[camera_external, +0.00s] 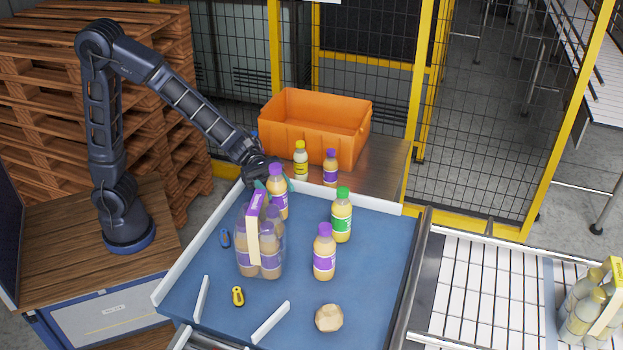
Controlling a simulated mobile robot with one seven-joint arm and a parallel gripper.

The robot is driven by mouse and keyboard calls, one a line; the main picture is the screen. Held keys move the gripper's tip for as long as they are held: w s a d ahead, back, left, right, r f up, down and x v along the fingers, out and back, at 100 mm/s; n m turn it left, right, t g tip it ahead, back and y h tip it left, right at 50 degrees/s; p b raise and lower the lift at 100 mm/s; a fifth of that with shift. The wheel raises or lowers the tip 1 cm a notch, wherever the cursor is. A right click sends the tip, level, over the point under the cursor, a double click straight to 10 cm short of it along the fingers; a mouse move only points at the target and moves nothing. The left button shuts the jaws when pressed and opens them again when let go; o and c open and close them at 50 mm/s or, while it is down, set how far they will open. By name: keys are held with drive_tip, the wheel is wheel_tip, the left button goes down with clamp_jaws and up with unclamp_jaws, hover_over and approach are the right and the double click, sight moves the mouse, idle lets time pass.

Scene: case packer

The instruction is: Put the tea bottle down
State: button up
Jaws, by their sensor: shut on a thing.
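My gripper (268,184) is shut on a purple-capped bottle (278,196) of orange-tan drink, near the back left of the blue table (378,285). The bottle is upright. It stands just behind a wrapped pack of purple-capped bottles (258,245); I cannot tell whether its base touches the table. A green-capped bottle (342,218) and another purple-capped bottle (324,255) stand upright on the table to the right. Behind the table, a yellow-capped bottle (301,162) and a purple-capped bottle (331,168) stand before the orange crate. The labels are too small to read.
The orange crate (315,112) stands on a brown surface behind the table. White guide rails (270,323) rise at the front. A roller conveyor (480,290) is right.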

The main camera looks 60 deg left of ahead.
sight(277, 202)
drive_tip(key=shift+f, duration=2.5)
drive_tip(key=shift+f, duration=0.15)
drive_tip(key=o, duration=1.2)
drive_tip(key=shift+c, duration=0.2)
